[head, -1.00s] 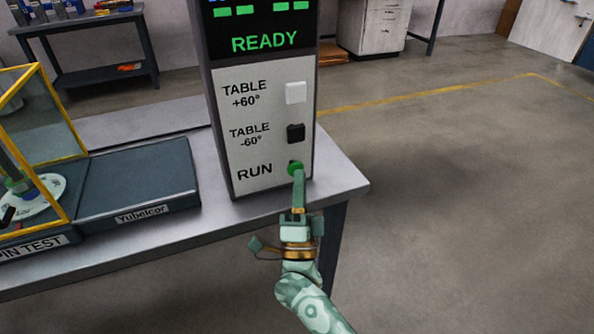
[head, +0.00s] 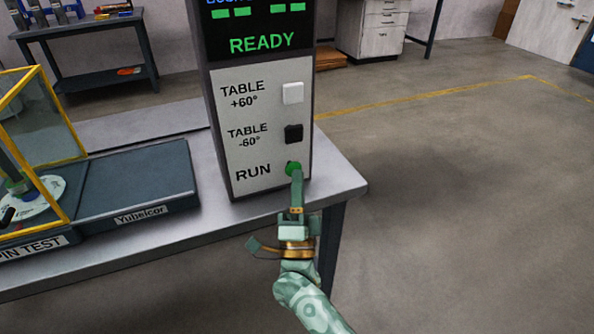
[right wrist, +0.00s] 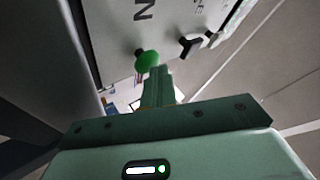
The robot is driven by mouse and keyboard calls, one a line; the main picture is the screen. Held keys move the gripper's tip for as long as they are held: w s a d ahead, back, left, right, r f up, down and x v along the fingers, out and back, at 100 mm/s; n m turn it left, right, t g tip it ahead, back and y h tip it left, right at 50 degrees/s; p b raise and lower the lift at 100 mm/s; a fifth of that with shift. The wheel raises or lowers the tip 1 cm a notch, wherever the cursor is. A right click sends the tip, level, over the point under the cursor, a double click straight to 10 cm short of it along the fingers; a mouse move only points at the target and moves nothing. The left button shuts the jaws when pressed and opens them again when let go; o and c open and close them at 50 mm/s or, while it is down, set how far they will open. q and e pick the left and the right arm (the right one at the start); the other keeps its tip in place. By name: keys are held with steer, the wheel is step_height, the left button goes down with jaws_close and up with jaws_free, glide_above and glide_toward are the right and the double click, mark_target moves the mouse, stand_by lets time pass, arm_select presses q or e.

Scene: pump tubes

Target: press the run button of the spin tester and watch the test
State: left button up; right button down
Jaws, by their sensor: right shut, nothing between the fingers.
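The spin tester's control panel (head: 231,130) stands upright on the bench, its screen (head: 262,43) reading READY in green. The green run button (head: 292,167) is the lowest of three; it also shows in the right wrist view (right wrist: 147,60). My right gripper (head: 296,175) is shut and empty, its fingertips right at the run button, overlapping its lower part. In the right wrist view the fingertips (right wrist: 160,70) are close beside the button; I cannot tell whether they touch. The tester's yellow-framed clear guard (head: 62,140) with a white round table (head: 40,200) is at the left. My left gripper is out of view.
Above the run button are a black button (head: 293,133) and a white button (head: 292,93). The grey bench (head: 150,235) carries the panel and a dark flat unit (head: 135,180). A shelf (head: 90,48) and drawer cabinet (head: 368,30) stand behind. The floor at right is clear.

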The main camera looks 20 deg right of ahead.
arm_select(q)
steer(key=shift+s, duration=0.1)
arm_select(e)
steer(key=shift+w+d+r, duration=0.2)
steer(key=shift+w+r, duration=0.1)
steer(key=shift+r, duration=0.3)
steer(key=shift+s+a, duration=0.15)
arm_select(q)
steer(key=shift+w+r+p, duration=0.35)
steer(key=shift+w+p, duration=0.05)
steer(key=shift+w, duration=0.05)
arm_select(e)
steer(key=shift+a+f, duration=0.1)
steer(key=shift+f, duration=0.15)
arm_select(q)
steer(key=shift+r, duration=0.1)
arm_select(e)
steer(key=shift+s, duration=0.2)
arm_select(q)
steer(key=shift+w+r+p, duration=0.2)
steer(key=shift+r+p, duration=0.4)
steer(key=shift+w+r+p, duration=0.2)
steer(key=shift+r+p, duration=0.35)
steer(key=shift+p, duration=0.05)
arm_select(e)
steer(key=s, duration=0.5)
steer(key=shift+f, duration=0.3)
